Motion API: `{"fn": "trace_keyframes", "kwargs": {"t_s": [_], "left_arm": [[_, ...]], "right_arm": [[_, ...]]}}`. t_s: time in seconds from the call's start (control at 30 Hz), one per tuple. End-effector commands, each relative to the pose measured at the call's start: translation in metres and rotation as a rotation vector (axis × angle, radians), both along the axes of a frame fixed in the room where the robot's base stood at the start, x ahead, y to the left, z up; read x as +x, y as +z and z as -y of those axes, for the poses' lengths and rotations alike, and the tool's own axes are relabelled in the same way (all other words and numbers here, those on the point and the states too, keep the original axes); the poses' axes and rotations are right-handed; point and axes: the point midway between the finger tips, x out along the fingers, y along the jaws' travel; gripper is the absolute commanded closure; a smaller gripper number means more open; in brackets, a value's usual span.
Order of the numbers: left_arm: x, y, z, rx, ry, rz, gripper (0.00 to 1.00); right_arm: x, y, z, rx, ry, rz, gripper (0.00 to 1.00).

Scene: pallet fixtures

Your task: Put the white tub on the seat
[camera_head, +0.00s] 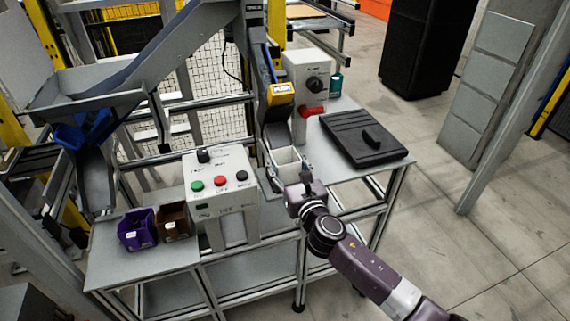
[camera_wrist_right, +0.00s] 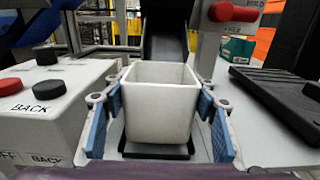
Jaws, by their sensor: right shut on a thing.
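The white tub (camera_wrist_right: 158,108) is an open-topped square box. It stands upright between the blue-padded fingers of my right gripper (camera_head: 289,176), which is shut on it. In the head view the tub (camera_head: 287,160) is at the front of the bench, below the chute end. A black flat pad (camera_wrist_right: 155,150), which looks like the seat, shows directly under the tub in the wrist view. I cannot tell whether the tub's base touches it. My left gripper is not in view.
A control box (camera_head: 223,190) with coloured buttons stands left of the tub. A red-handled grey unit (camera_head: 305,80) is behind it. A black slab with a handle (camera_head: 350,135) lies to the right. Purple (camera_head: 136,232) and brown (camera_head: 173,222) bins stand at the bench's left.

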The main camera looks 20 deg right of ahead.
Motion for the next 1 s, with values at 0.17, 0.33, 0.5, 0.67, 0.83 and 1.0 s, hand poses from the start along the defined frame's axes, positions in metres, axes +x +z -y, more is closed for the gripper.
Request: {"fn": "trace_keyframes", "kwargs": {"t_s": [0.17,0.33,0.5,0.67,0.83,1.0], "left_arm": [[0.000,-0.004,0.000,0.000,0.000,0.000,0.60],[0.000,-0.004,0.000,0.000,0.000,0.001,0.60],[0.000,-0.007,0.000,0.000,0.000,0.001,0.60],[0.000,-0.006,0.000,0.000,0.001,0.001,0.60],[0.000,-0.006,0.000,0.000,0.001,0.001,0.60],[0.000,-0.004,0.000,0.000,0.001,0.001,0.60]], "right_arm": [[0.002,-0.016,0.000,0.000,0.000,-0.002,0.72],[0.002,-0.015,0.000,-0.001,0.000,-0.001,0.72],[0.002,-0.019,0.000,-0.001,0.000,-0.001,0.72],[0.002,-0.018,0.000,0.000,0.000,-0.001,0.32],[0.002,-0.018,0.000,-0.001,0.000,-0.001,0.30],[0.002,-0.016,0.000,-0.001,0.000,-0.001,0.30]]}}
